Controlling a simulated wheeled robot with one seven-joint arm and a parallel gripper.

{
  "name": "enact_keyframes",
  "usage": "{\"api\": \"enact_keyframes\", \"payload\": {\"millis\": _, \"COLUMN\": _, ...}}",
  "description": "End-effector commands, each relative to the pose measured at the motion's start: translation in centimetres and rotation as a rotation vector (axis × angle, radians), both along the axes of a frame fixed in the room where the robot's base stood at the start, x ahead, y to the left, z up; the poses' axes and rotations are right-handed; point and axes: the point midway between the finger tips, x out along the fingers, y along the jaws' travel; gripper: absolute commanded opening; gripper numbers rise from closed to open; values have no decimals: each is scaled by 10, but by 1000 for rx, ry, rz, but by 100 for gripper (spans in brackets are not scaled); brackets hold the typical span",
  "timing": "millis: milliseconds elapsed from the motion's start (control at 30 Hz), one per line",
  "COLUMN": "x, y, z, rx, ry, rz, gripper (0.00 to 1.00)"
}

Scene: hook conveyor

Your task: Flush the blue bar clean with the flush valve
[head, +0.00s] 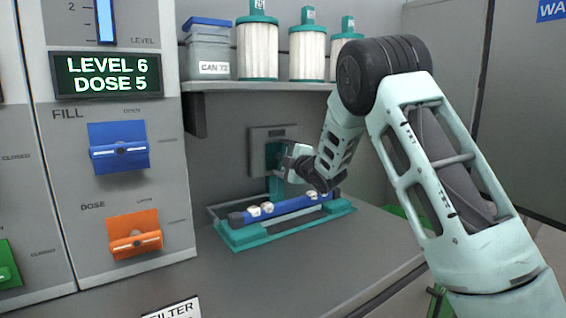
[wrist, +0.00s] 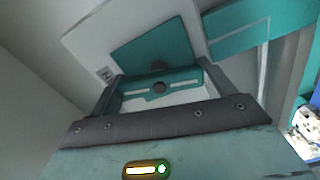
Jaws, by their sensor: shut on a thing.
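The flush valve is a teal lever (wrist: 158,86) on a grey wall plate (head: 259,136). My gripper (head: 283,158) is at this plate, and in the wrist view the lever lies between its fingers (wrist: 160,92), which are shut on it. The gripper partly hides the valve in the head view. The blue bar (head: 290,207) lies in a teal tray (head: 262,238) below the valve, with several whitish lumps on it. A teal spout (head: 276,187) comes down from the valve behind the bar.
A panel at left carries a blue fill lever (head: 119,150), an orange dose lever (head: 134,236) and a display (head: 105,75) reading LEVEL 6, DOSE 5. A shelf (head: 270,87) with canisters overhangs the bar. The counter (head: 290,275) in front is clear.

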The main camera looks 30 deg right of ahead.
Motion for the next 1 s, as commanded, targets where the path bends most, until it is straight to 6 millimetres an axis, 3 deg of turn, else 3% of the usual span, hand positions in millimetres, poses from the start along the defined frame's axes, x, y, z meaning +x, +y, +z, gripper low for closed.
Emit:
{"api": "enact_keyframes", "payload": {"millis": 300, "x": 0, "y": 0, "z": -1, "rx": -1, "ry": 4, "rz": 1, "gripper": 59}}
{"api": "enact_keyframes", "payload": {"millis": 333, "x": 0, "y": 0, "z": -1, "rx": -1, "ry": 4, "rz": 1, "gripper": 85}}
{"api": "enact_keyframes", "payload": {"millis": 400, "x": 0, "y": 0, "z": -1, "rx": -1, "ry": 4, "rz": 1, "gripper": 100}}
{"api": "enact_keyframes", "payload": {"millis": 733, "x": -6, "y": 0, "z": 0, "rx": -1, "ry": 2, "rz": -1, "gripper": 100}}
{"api": "enact_keyframes", "payload": {"millis": 867, "x": -25, "y": -1, "z": -1, "rx": -1, "ry": 2, "rz": -1, "gripper": 100}}
{"api": "enact_keyframes", "payload": {"millis": 1000, "x": -56, "y": -2, "z": -1, "rx": 1, "ry": 2, "rz": -1, "gripper": 100}}
